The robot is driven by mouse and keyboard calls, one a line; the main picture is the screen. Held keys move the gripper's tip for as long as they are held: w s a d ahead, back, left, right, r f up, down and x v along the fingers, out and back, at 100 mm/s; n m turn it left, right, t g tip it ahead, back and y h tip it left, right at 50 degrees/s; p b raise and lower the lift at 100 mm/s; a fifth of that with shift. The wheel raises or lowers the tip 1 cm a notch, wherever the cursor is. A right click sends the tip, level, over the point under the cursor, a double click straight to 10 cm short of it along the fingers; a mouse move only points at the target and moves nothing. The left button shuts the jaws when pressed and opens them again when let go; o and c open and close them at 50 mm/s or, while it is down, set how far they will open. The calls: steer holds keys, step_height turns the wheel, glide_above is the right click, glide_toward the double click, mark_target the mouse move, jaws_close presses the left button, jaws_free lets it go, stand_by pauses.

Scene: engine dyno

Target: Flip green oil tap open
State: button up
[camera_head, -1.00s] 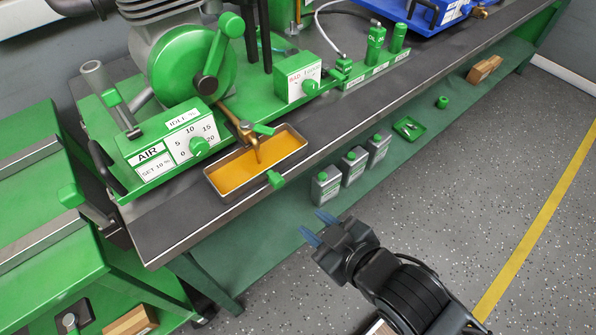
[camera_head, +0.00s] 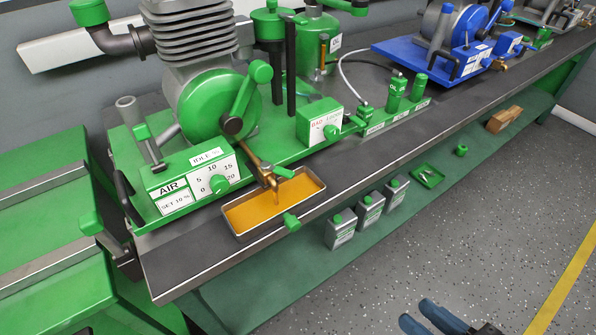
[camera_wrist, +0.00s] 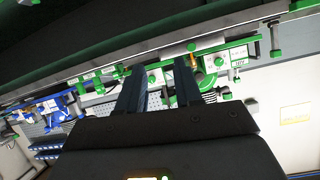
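The oil tap (camera_head: 270,176) is brass with a green lever (camera_head: 283,172). It sticks out from the front of the green engine in the head view, its spout over a shallow metal tray (camera_head: 232,220) of amber oil. The lever points out to the right, across the tap. My gripper (camera_head: 422,314) is at the bottom edge of the head view, in front of the bench, well to the right of the tap and apart from it. In the wrist view my gripper (camera_wrist: 158,72) has its two dark fingers apart, with nothing between them. The bench shows tilted beyond them.
A green AIR box (camera_head: 195,180) stands left of the tap, a white-faced load box (camera_head: 325,127) right of it. Several oil cans (camera_head: 369,211) stand on the lower shelf. The floor before the bench is clear.

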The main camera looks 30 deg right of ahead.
steer(key=w+d+f+m+g, duration=0.2)
steer(key=w+d+f+m, duration=0.25)
steer(key=w+f, duration=0.2)
steer(key=m+y+b, duration=0.1)
steer(key=y, duration=1.4)
glide_toward(277, 170)
steer(key=x, duration=0.6)
steer(key=shift+a+f, duration=0.1)
steer(key=shift+a, duration=0.05)
jaws_close()
